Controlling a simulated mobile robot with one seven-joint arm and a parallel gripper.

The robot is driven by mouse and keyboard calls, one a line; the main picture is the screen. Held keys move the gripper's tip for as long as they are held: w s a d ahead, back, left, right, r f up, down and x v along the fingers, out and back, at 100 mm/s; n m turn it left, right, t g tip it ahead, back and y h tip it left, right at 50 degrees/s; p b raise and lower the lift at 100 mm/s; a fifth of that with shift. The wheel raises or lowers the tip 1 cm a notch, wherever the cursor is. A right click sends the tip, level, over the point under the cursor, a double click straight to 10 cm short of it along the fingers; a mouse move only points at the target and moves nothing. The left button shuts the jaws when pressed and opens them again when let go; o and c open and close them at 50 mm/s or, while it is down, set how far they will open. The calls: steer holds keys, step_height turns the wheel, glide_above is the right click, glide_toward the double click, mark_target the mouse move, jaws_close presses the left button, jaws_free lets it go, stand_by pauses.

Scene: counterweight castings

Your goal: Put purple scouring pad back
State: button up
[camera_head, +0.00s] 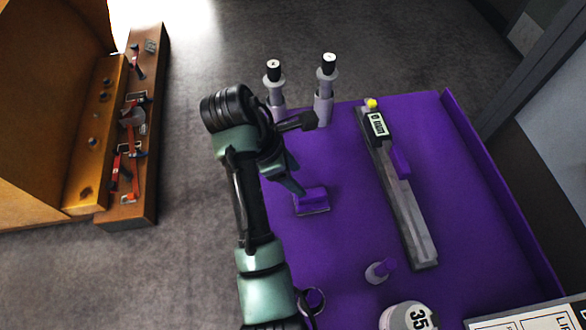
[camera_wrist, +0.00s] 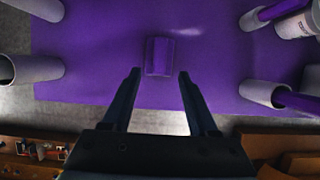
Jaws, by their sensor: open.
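The purple scouring pad (camera_head: 312,202) is a small purple block with a pale lower edge. It rests on the purple work surface (camera_head: 345,235), just below my gripper (camera_head: 297,190) in the head view. In the wrist view the pad (camera_wrist: 159,56) lies just beyond the fingertips of my gripper (camera_wrist: 159,77), roughly centred between them. The fingers are open and empty. The gap in height between fingertips and pad cannot be judged. My wrist hides part of the surface in the head view. I cannot tell which spot is the pad's own place.
Two grey cylinders with black tops (camera_head: 325,95) stand at the back edge. A long grey gauge (camera_head: 412,215) with a display and a purple slider lies to the right. A small purple-topped cylinder (camera_head: 378,271) and a white round weight (camera_head: 408,317) are in front. A tool shelf (camera_head: 130,180) stands left.

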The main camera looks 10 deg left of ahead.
steer(key=shift+s+a+r, duration=0.1)
steer(key=shift+a+r, duration=0.1)
steer(key=shift+r, duration=0.35)
steer(key=w+r+m+t+y, duration=0.1)
steer(key=w+r+m+t, duration=0.3)
steer(key=r, duration=0.5)
steer(key=w+r+m+t+y, duration=0.25)
steer(key=w+r+t, duration=0.2)
steer(key=r, duration=0.45)
steer(key=w+r+m+t, duration=0.4)
steer(key=r+t, duration=0.1)
steer(key=r, duration=0.4)
steer(key=s+d+r+m+t+y, duration=0.1)
steer(key=s+r+m+t, duration=0.2)
steer(key=r, duration=0.5)
steer(key=s+d+r+m+t, duration=0.1)
steer(key=s+r+m+t, duration=0.15)
steer(key=r, duration=0.55)
steer(key=s+d+r+m+t, duration=0.2)
steer(key=s+r+m+t, duration=0.3)
steer(key=s+r, duration=0.8)
steer(key=shift+d+r+m+t, duration=0.15)
steer(key=shift+r+m+t, duration=0.15)
steer(key=shift+r+t, duration=0.6)
steer(key=shift+f, duration=0.15)
